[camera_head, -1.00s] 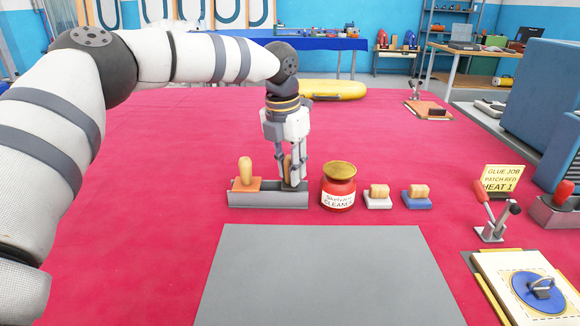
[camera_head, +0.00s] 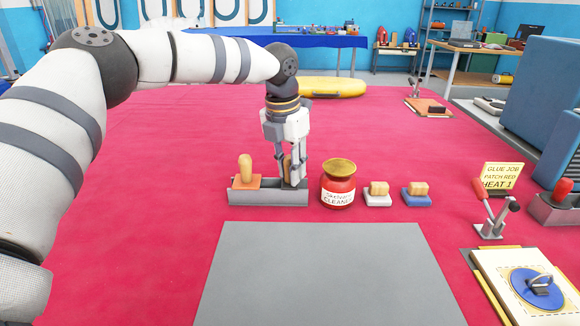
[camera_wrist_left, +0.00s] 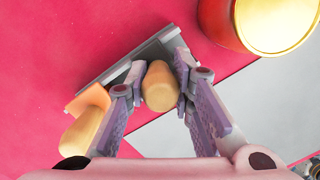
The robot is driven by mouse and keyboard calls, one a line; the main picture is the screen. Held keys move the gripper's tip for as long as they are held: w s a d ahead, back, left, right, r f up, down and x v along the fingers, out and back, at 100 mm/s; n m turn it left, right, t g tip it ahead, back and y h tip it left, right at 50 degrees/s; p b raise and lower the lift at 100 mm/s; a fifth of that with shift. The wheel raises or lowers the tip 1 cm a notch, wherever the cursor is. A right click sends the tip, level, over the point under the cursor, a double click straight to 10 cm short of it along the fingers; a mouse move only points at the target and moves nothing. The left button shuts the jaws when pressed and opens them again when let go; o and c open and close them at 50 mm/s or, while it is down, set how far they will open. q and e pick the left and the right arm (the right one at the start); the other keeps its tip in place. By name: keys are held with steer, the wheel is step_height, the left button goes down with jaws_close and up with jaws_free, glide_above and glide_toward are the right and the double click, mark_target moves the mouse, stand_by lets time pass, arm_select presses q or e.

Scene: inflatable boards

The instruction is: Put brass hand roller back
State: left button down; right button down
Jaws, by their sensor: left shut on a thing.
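My left gripper (camera_head: 290,176) points straight down at the right half of a grey tray (camera_head: 268,199). It is shut on the tan wooden handle of the brass hand roller (camera_wrist_left: 160,88), which stands upright between the fingers at the tray's right part. The roller's lower end is hidden by the fingers and tray wall, so I cannot tell whether it touches the tray floor. The left wrist view also shows the tray (camera_wrist_left: 128,60) running diagonally behind the fingers. My right gripper is not in view.
An orange tool with a tan knob (camera_head: 245,168) occupies the tray's left part. A red cleaner jar (camera_head: 338,185) stands close right of the tray, then two small tan-topped blocks (camera_head: 378,193) (camera_head: 416,193). A grey mat (camera_head: 330,275) lies in front.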

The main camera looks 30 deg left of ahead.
arm_select(q)
steer(key=c, duration=1.3)
jaws_free()
steer(key=shift+o, duration=0.3)
steer(key=o, duration=0.4)
steer(key=shift+r+p, duration=0.35)
steer(key=shift+r, duration=2.7)
